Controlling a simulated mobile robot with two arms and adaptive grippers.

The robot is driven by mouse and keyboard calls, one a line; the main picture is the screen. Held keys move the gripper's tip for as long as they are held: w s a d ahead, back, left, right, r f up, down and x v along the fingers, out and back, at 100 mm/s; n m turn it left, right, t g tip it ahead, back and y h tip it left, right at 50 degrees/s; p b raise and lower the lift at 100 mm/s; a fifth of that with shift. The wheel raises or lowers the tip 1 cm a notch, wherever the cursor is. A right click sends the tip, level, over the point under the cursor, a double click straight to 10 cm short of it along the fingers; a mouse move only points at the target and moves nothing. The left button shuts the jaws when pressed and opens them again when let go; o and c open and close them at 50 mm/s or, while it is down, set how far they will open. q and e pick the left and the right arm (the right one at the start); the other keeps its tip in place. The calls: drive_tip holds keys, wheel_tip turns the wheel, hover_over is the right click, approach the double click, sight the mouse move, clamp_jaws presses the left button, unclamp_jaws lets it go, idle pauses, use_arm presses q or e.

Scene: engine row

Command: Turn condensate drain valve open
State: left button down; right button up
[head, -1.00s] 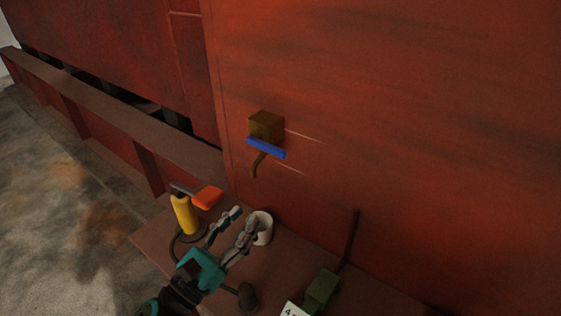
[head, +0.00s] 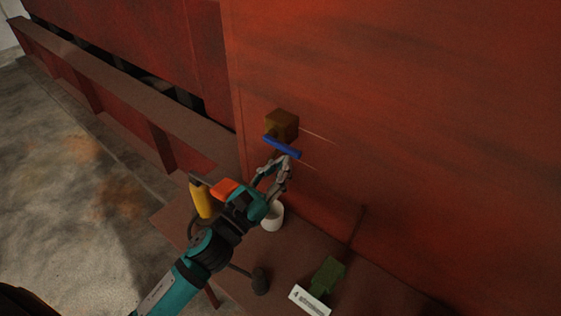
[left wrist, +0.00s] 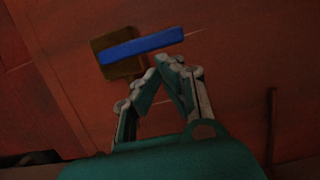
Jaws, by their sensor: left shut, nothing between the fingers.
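The drain valve is a brass-brown block (head: 283,123) on the red panel, with a blue lever handle (head: 282,147) across its front. In the left wrist view the block (left wrist: 121,64) and the blue lever (left wrist: 140,45) show just beyond my fingertips. My left gripper (head: 283,160) is just below the lever's right part, fingers pointing up at it. In the left wrist view its fingertips (left wrist: 168,60) are together, with nothing between them. I cannot tell whether they touch the lever. The spout below the block is mostly hidden by the gripper. My right gripper is not in view.
A brown ledge (head: 228,292) runs below the panel. On it stand a white cup (head: 272,217), a yellow can with an orange-red top (head: 202,201), a green block (head: 328,275) and a white label card (head: 310,300). A thin dark rod (head: 357,227) rises at the right.

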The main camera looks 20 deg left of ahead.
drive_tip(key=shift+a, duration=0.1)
use_arm(q)
drive_tip(key=shift+d+r+n, duration=0.1)
drive_tip(key=shift+r+n, duration=0.05)
drive_tip(key=shift+n, duration=0.35)
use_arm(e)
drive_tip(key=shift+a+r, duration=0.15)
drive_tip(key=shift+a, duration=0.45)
